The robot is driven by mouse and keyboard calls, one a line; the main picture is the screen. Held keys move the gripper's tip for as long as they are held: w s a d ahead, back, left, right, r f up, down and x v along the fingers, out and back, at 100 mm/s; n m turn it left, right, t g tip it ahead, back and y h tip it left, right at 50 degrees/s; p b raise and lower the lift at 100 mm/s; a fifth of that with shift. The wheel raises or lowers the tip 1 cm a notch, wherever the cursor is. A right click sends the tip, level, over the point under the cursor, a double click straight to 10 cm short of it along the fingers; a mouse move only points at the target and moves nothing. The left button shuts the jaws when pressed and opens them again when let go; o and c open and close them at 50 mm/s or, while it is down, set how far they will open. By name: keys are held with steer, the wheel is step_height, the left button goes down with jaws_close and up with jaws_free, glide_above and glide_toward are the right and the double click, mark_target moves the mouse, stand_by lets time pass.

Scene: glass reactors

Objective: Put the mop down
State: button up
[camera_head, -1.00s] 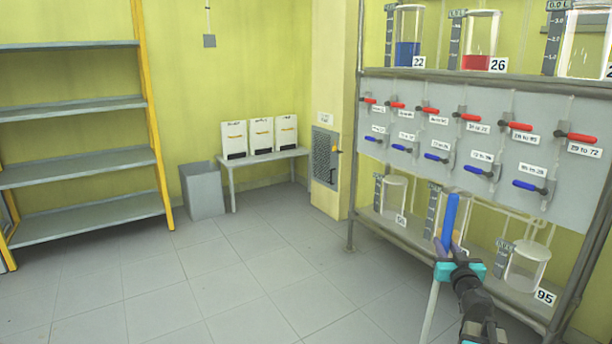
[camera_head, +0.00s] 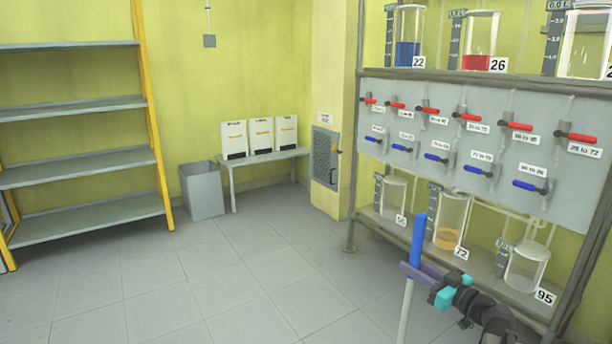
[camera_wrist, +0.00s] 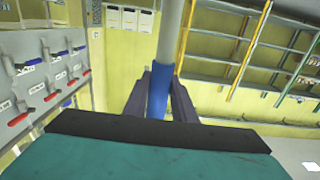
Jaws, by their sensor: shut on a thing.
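The mop shows as a pole with a blue grip (camera_head: 418,240) and a pale shaft (camera_head: 405,312) running down out of the bottom of the head view. It stands close to upright, leaning slightly. My gripper (camera_head: 413,268) is shut around the lower part of the blue grip, in front of the reactor rack. In the wrist view the blue grip (camera_wrist: 158,92) sits between the two dark fingers (camera_wrist: 158,98), with the pale shaft (camera_wrist: 172,35) extending beyond. The mop's head is not in view.
The reactor rack (camera_head: 440,88) with glass vessels and red and blue valve handles stands close on the right. An empty shelf unit (camera_head: 85,160) stands at left. A grey bin (camera_head: 203,192) and a low table (camera_head: 262,158) are at the back. The tiled floor (camera_head: 230,285) between is clear.

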steer(key=s+a+n+g+y, duration=0.4)
steer(key=s+a+y, duration=0.1)
steer(key=s+a, duration=0.1)
steer(key=shift+s+a+g, duration=0.15)
steer(key=shift+a+g, duration=0.15)
steer(key=shift+a, duration=0.15)
steer(key=a, duration=0.6)
steer(key=shift+a, duration=0.4)
steer(key=shift+d, duration=0.15)
